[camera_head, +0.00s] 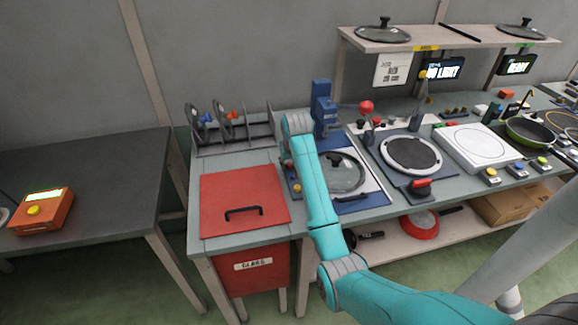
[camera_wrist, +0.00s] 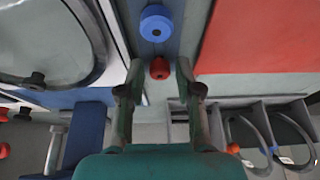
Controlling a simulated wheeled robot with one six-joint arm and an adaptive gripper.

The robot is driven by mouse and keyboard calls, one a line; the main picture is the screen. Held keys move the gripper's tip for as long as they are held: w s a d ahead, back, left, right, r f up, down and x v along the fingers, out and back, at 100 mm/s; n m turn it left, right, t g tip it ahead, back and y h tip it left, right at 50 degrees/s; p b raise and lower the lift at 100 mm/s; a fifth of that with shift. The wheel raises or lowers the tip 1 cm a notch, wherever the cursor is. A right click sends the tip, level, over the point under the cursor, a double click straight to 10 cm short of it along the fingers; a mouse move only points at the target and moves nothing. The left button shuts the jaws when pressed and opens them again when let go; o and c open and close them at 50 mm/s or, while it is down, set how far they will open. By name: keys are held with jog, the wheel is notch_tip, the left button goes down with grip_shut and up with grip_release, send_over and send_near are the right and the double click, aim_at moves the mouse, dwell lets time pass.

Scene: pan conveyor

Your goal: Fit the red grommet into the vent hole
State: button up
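The red grommet (camera_wrist: 160,69) is small and round and stands on a narrow blue-grey strip, just ahead of a larger blue grommet (camera_wrist: 156,23). In the wrist view my gripper (camera_wrist: 161,67) is open, with one fingertip on each side of the red grommet. Gaps show on both sides, and I see no contact. A glass lid (camera_wrist: 45,35) lies left of the strip; it also shows in the head view (camera_head: 345,174). I cannot make out its vent hole.
A yellow grommet (camera_head: 297,188) stands near the strip's front. A red-topped cabinet (camera_head: 245,195) adjoins it. A rack (camera_head: 262,130) with lids carrying blue and orange pieces stands behind. A blue press with a red knob (camera_head: 366,107) rises behind the lid station.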

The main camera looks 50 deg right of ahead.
jog(key=c, duration=0.6)
jog(key=shift+o, duration=0.2)
